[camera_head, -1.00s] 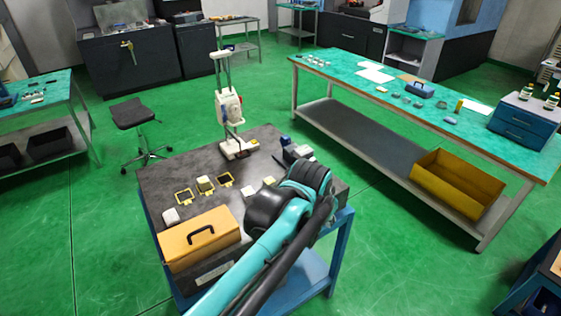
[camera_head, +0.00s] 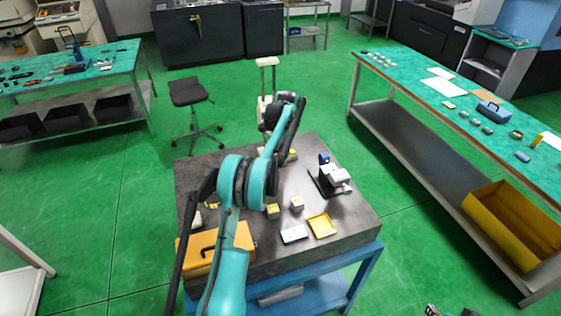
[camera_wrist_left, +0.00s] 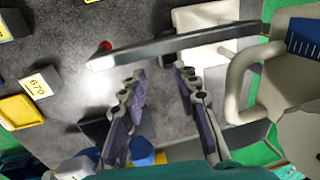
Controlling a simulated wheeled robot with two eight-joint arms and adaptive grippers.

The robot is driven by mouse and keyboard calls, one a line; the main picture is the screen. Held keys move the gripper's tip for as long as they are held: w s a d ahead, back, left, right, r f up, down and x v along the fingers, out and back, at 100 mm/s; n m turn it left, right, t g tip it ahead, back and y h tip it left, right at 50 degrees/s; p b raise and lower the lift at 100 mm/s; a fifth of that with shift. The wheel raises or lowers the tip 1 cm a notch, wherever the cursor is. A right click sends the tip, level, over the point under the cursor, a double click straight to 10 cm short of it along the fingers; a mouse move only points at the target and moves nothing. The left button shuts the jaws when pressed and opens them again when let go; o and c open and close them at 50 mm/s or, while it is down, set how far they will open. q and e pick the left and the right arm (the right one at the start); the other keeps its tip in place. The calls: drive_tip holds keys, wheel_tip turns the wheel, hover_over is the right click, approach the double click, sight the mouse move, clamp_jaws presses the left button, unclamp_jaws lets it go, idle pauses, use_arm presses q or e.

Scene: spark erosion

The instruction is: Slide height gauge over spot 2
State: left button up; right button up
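The height gauge is a tall pale column (camera_head: 267,78) at the far edge of the dark table; my left arm hides its lower part in the head view. In the left wrist view, a pale looped body (camera_wrist_left: 246,80), apparently the gauge's, lies right of the fingers, and a long metal bar (camera_wrist_left: 170,44) crosses above the fingertips. My left gripper (camera_wrist_left: 155,82) is open, with nothing seen between its fingers; contact with the gauge cannot be told. Its fingers are hidden in the head view. Spot 2 cannot be made out. Perhaps my right gripper (camera_head: 445,311) shows at the bottom edge, mostly cut off.
Near the arm are small blocks (camera_head: 297,204), a card (camera_head: 294,234), a yellow tray (camera_head: 321,226) and a black device (camera_head: 325,181). A yellow case (camera_head: 203,250) stands at the near left. A block marked 670 (camera_wrist_left: 40,84) shows in the wrist view.

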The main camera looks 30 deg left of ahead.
sight(281, 167)
use_arm(q)
drive_tip(key=f, duration=0.5)
drive_tip(key=a+f+b, duration=0.1)
drive_tip(key=f, duration=0.1)
drive_tip(key=shift+w+f, duration=0.25)
drive_tip(key=shift+w, duration=0.1)
clamp_jaws()
